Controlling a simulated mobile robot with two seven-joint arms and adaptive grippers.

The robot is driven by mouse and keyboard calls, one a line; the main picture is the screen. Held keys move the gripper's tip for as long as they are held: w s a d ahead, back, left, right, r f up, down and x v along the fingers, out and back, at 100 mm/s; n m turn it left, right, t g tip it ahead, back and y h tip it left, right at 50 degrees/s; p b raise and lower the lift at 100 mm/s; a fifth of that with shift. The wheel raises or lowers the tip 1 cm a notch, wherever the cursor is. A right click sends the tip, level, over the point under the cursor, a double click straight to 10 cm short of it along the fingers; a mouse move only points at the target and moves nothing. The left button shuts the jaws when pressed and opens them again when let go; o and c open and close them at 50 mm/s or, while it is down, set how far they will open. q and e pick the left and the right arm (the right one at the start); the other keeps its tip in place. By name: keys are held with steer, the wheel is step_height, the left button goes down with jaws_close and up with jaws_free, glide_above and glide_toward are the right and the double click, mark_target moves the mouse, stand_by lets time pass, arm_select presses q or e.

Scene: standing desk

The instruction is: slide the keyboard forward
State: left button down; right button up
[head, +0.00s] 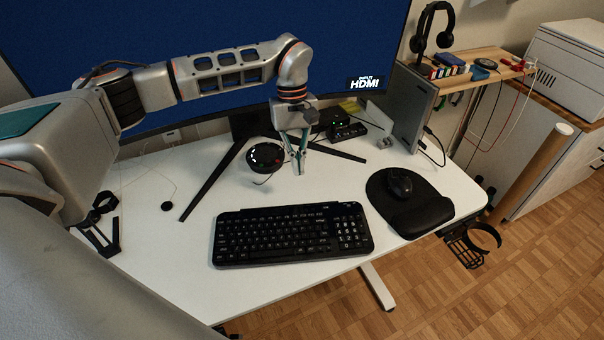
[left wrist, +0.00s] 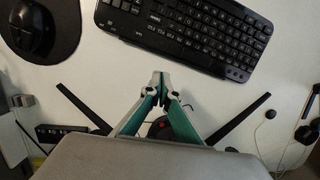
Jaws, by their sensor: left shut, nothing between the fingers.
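The black keyboard (head: 291,234) lies flat near the front edge of the white desk in the head view. It also fills the upper part of the left wrist view (left wrist: 190,30), cut off at the top. My left gripper (head: 299,172) points down between the monitor stand and the keyboard's far side. In the left wrist view its fingertips (left wrist: 161,76) meet, with nothing between them. They appear apart from the keyboard, just off its far long edge. My right gripper is not in view.
A mouse (head: 399,186) rests on a black mouse pad (head: 412,205) right of the keyboard. A round black device (head: 265,156) sits by the monitor stand (head: 213,180). A large monitor (head: 200,45) stands behind. The white desk (head: 175,250) is clear left of the keyboard.

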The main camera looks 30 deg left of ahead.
mark_target(300, 202)
arm_select(q)
steer(key=x, duration=0.8)
steer(key=shift+s+f, duration=0.1)
steer(key=shift+f, duration=0.25)
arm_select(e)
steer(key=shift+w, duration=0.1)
arm_select(q)
steer(key=shift+d, duration=0.1)
